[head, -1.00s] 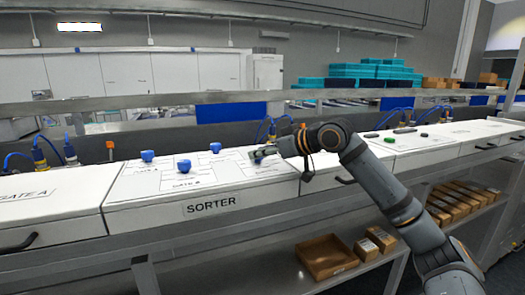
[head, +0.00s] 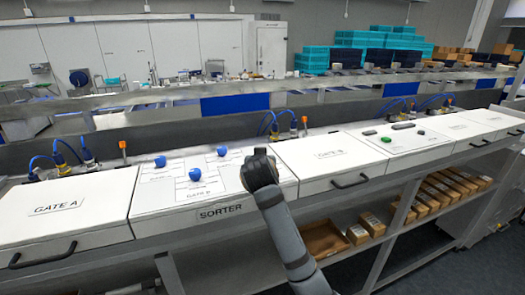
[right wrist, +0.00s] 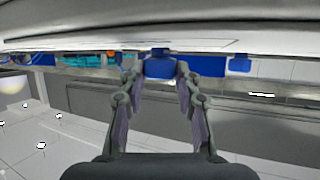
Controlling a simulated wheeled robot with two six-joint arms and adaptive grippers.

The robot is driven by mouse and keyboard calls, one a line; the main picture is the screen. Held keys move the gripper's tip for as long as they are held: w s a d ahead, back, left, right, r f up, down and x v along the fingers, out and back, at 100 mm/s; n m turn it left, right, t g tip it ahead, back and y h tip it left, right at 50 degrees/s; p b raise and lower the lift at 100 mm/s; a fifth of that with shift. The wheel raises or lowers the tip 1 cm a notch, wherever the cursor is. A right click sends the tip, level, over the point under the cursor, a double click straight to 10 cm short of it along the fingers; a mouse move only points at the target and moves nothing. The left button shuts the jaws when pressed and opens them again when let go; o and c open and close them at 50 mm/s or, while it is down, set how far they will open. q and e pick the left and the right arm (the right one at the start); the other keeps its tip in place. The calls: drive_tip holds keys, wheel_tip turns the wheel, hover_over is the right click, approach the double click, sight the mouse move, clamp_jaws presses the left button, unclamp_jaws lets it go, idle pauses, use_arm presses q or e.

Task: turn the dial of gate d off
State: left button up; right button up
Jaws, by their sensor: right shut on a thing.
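The white sorter panel (head: 160,205) carries blue dials. The left dial (head: 160,161), back dial (head: 222,151) and front dial (head: 195,174) stand uncovered in the head view. My right gripper (right wrist: 160,78) is at the panel's right part, where my own wrist hides its fingers and whatever is under them in the head view. In the right wrist view its fingers are shut on a blue dial (right wrist: 160,66), one finger on each side. The lettering beside this dial cannot be read, and its pointing direction is unclear. My left gripper is not in view.
A lid marked Gate A (head: 60,208) lies left of the panel, and another white lid (head: 330,160) lies right of it. Blue cables and orange-tipped posts (head: 123,148) stand along the back edge. Cardboard boxes (head: 375,223) and an open box (head: 325,240) are on the shelf below.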

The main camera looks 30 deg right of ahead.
drive_tip(key=shift+w+a+m+g+h, duration=0.1)
drive_tip(key=shift+m+g+h, duration=0.65)
drive_tip(key=shift+m, duration=0.1)
drive_tip(key=shift+w+a+m+g+h, duration=0.1)
drive_tip(key=shift+m+g+h, duration=0.55)
drive_tip(key=shift+m+h, duration=0.15)
drive_tip(key=shift+m, duration=0.25)
clamp_jaws()
drive_tip(key=o, duration=1.1)
unclamp_jaws()
drive_tip(key=shift+o, duration=0.2)
wheel_tip(320, 180, up, 10)
